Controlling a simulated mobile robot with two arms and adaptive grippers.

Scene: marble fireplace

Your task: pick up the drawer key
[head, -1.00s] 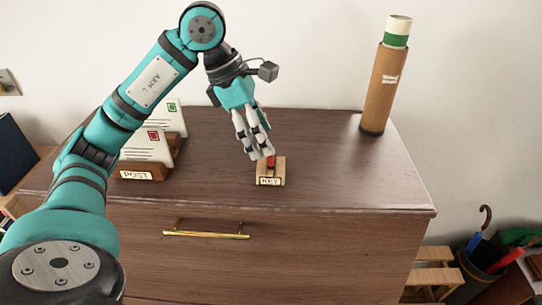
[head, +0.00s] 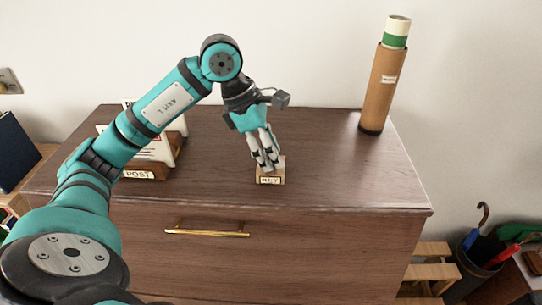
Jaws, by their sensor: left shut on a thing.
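A small wooden holder labelled KEY (head: 271,180) stands on the dresser top (head: 330,180), near its front edge. My left gripper (head: 266,167) reaches down from above with its fingertips at the holder. The fingers are closed together at the spot where a red piece stood up from the holder earlier. They hide that red piece, so the key itself cannot be made out. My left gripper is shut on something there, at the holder. My right gripper is not in view.
A POST letter rack (head: 140,172) with envelopes stands left, partly behind my arm. A cardboard tube (head: 380,90) stands at the back right. The drawer front has a brass handle (head: 207,233). An umbrella stand (head: 478,270) is at the lower right.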

